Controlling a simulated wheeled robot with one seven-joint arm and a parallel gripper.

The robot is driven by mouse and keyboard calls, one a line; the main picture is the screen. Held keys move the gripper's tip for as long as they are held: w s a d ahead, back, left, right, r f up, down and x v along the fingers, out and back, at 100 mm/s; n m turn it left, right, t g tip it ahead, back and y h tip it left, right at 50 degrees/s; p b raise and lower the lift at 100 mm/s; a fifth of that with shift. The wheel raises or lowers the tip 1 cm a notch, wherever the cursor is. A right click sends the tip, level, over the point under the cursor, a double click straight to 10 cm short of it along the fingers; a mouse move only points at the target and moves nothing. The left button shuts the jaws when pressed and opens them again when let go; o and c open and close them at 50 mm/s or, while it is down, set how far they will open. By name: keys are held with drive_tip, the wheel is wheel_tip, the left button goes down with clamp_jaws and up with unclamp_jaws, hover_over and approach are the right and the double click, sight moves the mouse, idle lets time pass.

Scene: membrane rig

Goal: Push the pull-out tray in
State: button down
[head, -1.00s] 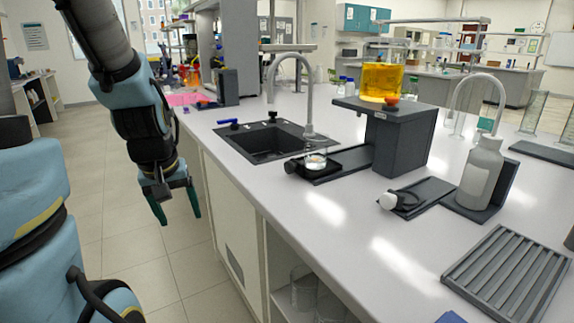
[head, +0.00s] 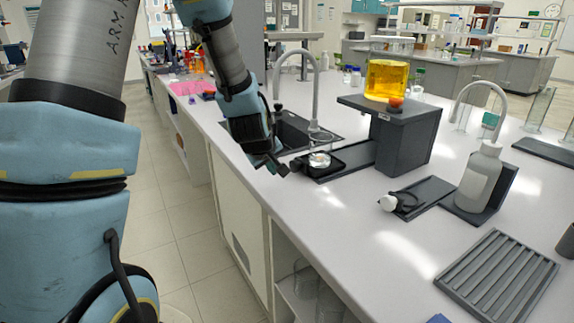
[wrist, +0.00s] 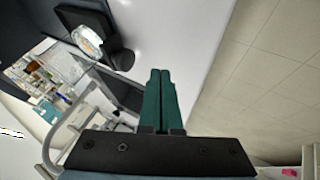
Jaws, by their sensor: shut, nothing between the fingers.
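The black pull-out tray (head: 331,170) stands out to the left of the dark rig block (head: 408,143), on a flat dark base. A small clear beaker (head: 319,160) sits on it, and a round black knob (head: 296,165) is at its outer end. In the wrist view the tray (wrist: 78,16), beaker (wrist: 88,42) and knob (wrist: 122,60) are at the upper left. My gripper (head: 282,172) is just left of the knob, near the bench edge. In the wrist view its green fingers (wrist: 160,73) are shut together and empty, with a gap to the knob.
A beaker of yellow liquid (head: 386,81) and a small orange-red object stand on the rig's top plate. The sink (head: 295,128) with its tall tap is behind the tray. A white bottle (head: 481,175) and a grey slotted rack (head: 497,277) stand to the right.

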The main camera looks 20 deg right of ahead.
drive_tip(key=x, duration=0.2)
drive_tip(key=shift+w+d+f+p, duration=0.1)
drive_tip(key=shift+w+f+p, duration=0.05)
drive_tip(key=shift+f+p, duration=0.15)
drive_tip(key=d+p, duration=0.1)
drive_tip(key=w+d+p, duration=0.1)
drive_tip(key=d, duration=0.1)
drive_tip(key=shift+r, duration=0.15)
drive_tip(key=shift+w+d, duration=0.2)
drive_tip(key=shift+d, duration=0.3)
